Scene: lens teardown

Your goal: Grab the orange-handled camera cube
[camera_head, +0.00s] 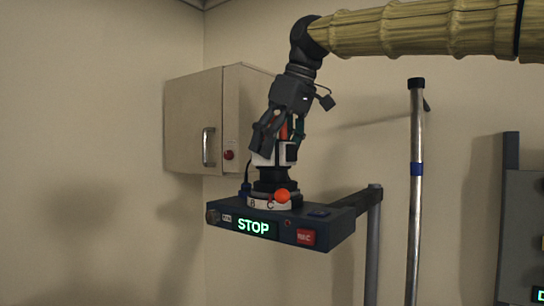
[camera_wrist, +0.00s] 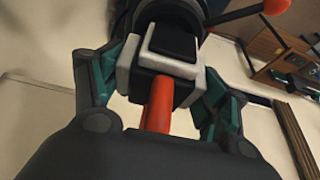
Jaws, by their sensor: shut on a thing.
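The camera cube (camera_head: 287,153) is a small white and black block with an orange handle (camera_head: 283,130). In the head view it stands directly above a black round mount (camera_head: 270,183) on a dark console; I cannot tell whether the two still touch. My gripper (camera_head: 279,136) comes down from above, with its fingers on both sides of the handle, shut on the cube. In the wrist view the orange handle (camera_wrist: 158,104) points toward my palm, between the two fingers, and the cube's white frame (camera_wrist: 150,66) lies beyond it. The fingers hide part of the cube in the head view.
The dark console (camera_head: 325,228) shows a green STOP display (camera_head: 253,227) and a red REC button (camera_head: 306,237). An orange ball knob (camera_head: 282,196) sits at the mount's base. A wall cabinet (camera_head: 192,122) is behind, and a metal pole (camera_head: 416,200) stands at right.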

